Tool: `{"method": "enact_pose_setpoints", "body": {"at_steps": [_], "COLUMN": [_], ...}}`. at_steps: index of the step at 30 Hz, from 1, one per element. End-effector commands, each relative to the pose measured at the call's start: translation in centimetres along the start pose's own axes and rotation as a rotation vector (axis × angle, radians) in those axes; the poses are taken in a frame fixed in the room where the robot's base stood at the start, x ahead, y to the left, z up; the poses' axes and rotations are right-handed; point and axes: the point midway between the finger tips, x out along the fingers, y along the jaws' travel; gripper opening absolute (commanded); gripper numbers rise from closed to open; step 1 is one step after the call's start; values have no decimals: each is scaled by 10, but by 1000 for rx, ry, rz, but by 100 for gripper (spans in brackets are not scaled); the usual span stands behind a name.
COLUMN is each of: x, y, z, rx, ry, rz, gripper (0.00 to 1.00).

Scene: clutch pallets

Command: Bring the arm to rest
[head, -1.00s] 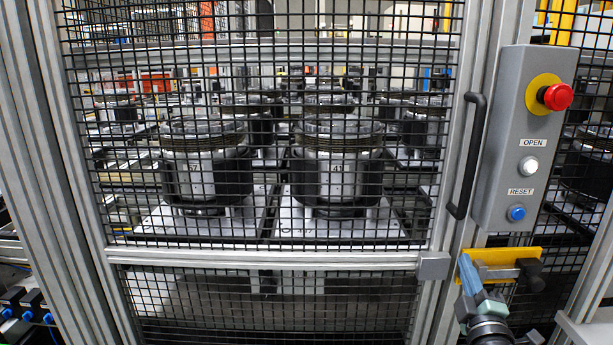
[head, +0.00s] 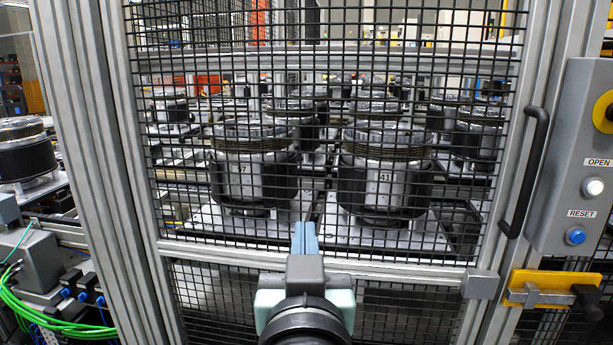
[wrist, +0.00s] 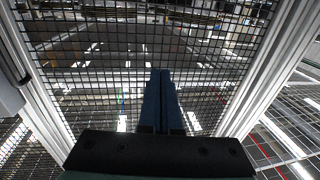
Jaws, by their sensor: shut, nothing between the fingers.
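My gripper (head: 305,238) is in the lower middle of the head view, in front of the mesh door. Its two blue fingers are together with nothing between them. In the wrist view the shut fingers (wrist: 160,100) point toward the wire mesh (wrist: 100,50). The gap between fingertips and mesh is hard to judge.
The mesh door has a black handle (head: 523,172) and a yellow latch (head: 555,290). A grey control box (head: 577,150) with buttons is at right. Behind the mesh, clutch units (head: 383,175) stand on pallets. Green cables (head: 50,322) are at lower left.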

Motion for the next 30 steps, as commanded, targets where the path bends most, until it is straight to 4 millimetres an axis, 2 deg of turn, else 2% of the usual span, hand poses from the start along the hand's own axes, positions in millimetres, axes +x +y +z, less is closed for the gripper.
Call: {"method": "enact_pose_setpoints", "body": {"at_steps": [1,5,9,12,15,18,20,30], "x": [-3,-18,-46,-73,-95,-109,-114,-115], "y": [1,0,0,0,-1,-1,-1,-1], "z": [-34,-105,-189,-243,-279,-297,-302,-302], "rx": [-1,-3,-5,-6,-7,-7,-7,-7], "ry": [60,228,438,585,694,757,777,783], "rz": [2,2,2,2,1,1,1,1], "gripper": [0,0,0,0,0,0,0,0]}}
